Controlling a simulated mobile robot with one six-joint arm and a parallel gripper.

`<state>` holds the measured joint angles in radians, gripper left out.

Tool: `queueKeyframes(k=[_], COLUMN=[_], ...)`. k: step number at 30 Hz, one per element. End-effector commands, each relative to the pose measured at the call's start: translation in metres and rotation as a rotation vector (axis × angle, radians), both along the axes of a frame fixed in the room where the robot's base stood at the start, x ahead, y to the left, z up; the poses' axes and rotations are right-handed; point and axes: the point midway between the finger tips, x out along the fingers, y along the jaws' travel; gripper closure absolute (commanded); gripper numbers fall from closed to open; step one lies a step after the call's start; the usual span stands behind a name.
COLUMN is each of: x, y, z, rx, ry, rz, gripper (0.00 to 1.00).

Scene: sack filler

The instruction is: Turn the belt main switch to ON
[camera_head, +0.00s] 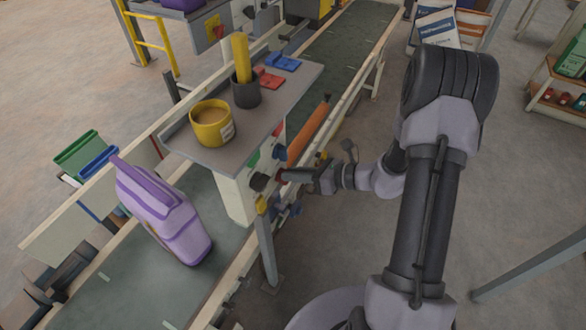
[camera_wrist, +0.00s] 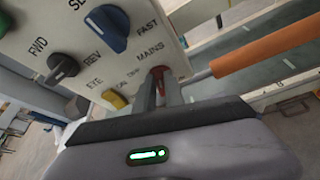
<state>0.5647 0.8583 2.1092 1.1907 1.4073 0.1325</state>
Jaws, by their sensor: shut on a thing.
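The red switch knob (camera_wrist: 158,71) sits on the cream control panel (camera_wrist: 125,65), next to the word MAINS, in the wrist view. My gripper (camera_wrist: 161,88) is shut on this red knob, one finger on each side. Most of the knob is hidden between the fingers, and I cannot tell which way it points. In the head view my gripper (camera_head: 286,175) reaches from the right to the panel box (camera_head: 234,196) under the grey shelf.
A black FWD/REV knob (camera_wrist: 62,68), a blue selector (camera_wrist: 107,28) and a yellow button (camera_wrist: 114,99) are close by on the panel. An orange roller (camera_head: 309,132) runs behind.

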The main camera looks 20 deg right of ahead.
Motion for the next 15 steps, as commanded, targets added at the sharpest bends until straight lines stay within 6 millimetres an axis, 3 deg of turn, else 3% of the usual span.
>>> queueKeyframes(k=[15], x=[0.0061], y=[-0.0062], z=[-0.0052], rx=[0.345], ry=[0.344], rz=[0.000], gripper=[1.00])
